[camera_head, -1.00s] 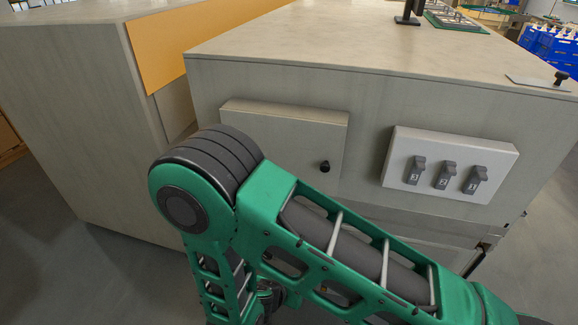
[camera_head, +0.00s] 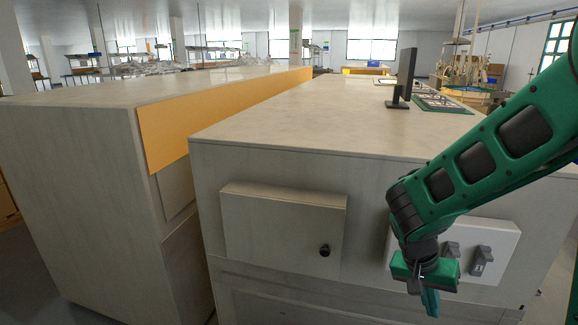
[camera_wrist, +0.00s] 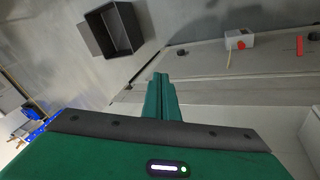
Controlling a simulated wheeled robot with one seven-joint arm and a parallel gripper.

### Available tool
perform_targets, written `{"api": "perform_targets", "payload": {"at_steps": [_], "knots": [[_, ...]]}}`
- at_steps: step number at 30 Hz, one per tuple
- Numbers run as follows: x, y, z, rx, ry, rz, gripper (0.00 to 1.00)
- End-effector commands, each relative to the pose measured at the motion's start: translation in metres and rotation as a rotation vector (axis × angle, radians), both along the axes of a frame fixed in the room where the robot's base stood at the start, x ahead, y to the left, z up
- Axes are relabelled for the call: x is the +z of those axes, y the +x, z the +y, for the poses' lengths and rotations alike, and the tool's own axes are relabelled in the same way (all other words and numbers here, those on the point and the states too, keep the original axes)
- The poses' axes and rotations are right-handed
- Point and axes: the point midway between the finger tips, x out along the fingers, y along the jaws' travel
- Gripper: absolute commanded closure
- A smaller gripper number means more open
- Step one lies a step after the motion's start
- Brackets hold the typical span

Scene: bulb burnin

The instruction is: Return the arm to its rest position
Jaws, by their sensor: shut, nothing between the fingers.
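My green arm reaches in from the right in the head view and bends down at the wrist. My gripper (camera_head: 431,302) points downward in front of the white switch panel (camera_head: 505,240) and hides part of it. In the wrist view my gripper's fingers (camera_wrist: 161,78) lie together, shut, with nothing between them. I cannot tell how far the fingertips are from the panel.
A cabinet door with a black knob (camera_head: 324,250) is left of my gripper. The bench top (camera_head: 300,115) carries a black stand (camera_head: 398,98). An orange panel (camera_head: 200,120) edges the left bench. An open dark bin (camera_wrist: 118,32) shows in the wrist view.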

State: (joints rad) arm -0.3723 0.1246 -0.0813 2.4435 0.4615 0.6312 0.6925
Motion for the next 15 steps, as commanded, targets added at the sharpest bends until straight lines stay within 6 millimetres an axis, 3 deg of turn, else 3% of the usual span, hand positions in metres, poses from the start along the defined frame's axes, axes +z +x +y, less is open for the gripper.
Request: {"api": "perform_targets", "payload": {"at_steps": [1,6,15], "knots": [[0.013,-0.010,-0.015,-0.018,0.029,0.006,1.00],[0.044,-0.051,-0.049,-0.020,0.131,0.046,1.00],[0.087,-0.133,-0.081,0.028,0.307,0.049,1.00]]}}
